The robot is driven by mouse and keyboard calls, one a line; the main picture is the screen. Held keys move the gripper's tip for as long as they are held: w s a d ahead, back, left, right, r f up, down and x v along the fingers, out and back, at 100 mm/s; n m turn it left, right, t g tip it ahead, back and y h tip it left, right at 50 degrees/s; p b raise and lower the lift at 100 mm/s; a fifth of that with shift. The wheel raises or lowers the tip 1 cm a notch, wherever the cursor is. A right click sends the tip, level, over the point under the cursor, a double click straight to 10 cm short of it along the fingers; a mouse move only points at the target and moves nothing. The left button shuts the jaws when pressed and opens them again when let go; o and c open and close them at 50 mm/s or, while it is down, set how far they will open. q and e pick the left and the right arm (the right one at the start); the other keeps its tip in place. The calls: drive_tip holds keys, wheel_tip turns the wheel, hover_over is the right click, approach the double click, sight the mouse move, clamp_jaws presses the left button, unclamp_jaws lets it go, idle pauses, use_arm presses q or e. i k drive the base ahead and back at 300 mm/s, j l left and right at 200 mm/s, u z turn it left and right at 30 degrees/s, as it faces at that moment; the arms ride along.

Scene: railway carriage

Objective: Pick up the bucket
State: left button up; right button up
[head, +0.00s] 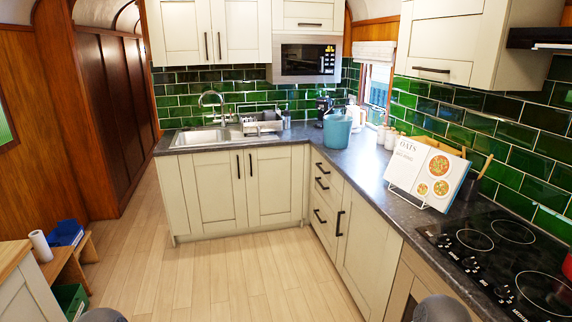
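A light blue bucket (337,134) stands upright on the dark grey counter (350,165), near the inner corner of the L shape, in the head view. Its rim faces up, and I cannot tell whether anything is inside. Two dark grey rounded shapes at the bottom edge look like parts of my own arms. Neither of my grippers shows in this view, and nothing touches the bucket.
A cookbook on a wire stand (427,173) and a black cooktop (510,262) occupy the right counter. White canisters (388,137) stand right of the bucket, and a dark coffee maker behind it. A sink (203,136) is at left. The wooden floor (235,280) is clear.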

sight(337, 128)
drive_tip(key=i+j, duration=0.1)
drive_tip(key=i, duration=3.85)
drive_tip(key=l, duration=0.1)
